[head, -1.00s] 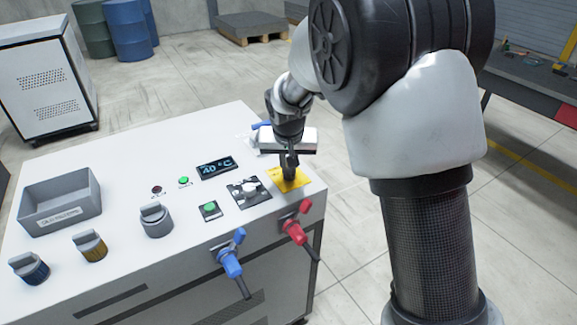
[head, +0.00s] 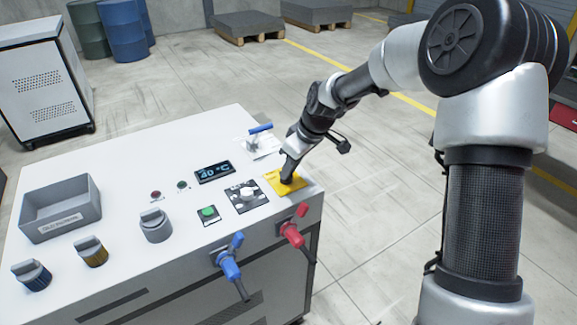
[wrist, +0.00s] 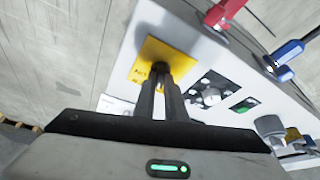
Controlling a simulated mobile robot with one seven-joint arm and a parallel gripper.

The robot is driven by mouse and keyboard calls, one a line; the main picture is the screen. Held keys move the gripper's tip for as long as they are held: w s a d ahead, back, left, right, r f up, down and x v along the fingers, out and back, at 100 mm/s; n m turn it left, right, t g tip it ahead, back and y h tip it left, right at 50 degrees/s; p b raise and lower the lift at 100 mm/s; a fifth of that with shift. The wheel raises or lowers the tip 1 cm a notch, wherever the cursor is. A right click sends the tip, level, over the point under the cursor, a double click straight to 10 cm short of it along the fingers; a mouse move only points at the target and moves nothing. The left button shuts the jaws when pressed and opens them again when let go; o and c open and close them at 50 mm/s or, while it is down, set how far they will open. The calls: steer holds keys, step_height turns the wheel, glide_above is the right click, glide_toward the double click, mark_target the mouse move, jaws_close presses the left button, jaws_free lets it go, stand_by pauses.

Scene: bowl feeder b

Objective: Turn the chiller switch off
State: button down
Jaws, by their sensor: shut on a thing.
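The yellow plate (head: 299,185) of a rotary switch lies at the right end of the machine's white top. It also shows in the wrist view (wrist: 144,62). My gripper (head: 287,177) reaches down onto this plate from the upper right. Its two fingers are shut on the dark switch knob (wrist: 160,68), which they mostly hide. The knob's exact angle cannot be read. On the panel, the green lamp (head: 181,185) looks dark and the red lamp (head: 155,195) shows red. The display (head: 214,172) reads about 40 °C.
Red (head: 292,234) and blue (head: 229,264) valve handles stick out at the front edge. A grey bin (head: 60,210) is far left.

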steer(key=n, duration=0.1)
steer(key=n+g+p, duration=0.1)
steer(key=n, duration=0.2)
steer(key=shift+w+d+n+g+y, duration=0.15)
steer(key=shift+w+n+g+y, duration=0.15)
steer(key=shift+g, duration=0.1)
steer(key=shift+p, duration=0.3)
steer(key=shift+s, duration=0.1)
steer(key=c, duration=1.8)
jaws_free()
steer(key=p+v, duration=0.1)
steer(key=v, duration=1.6)
steer(key=shift+r, duration=0.2)
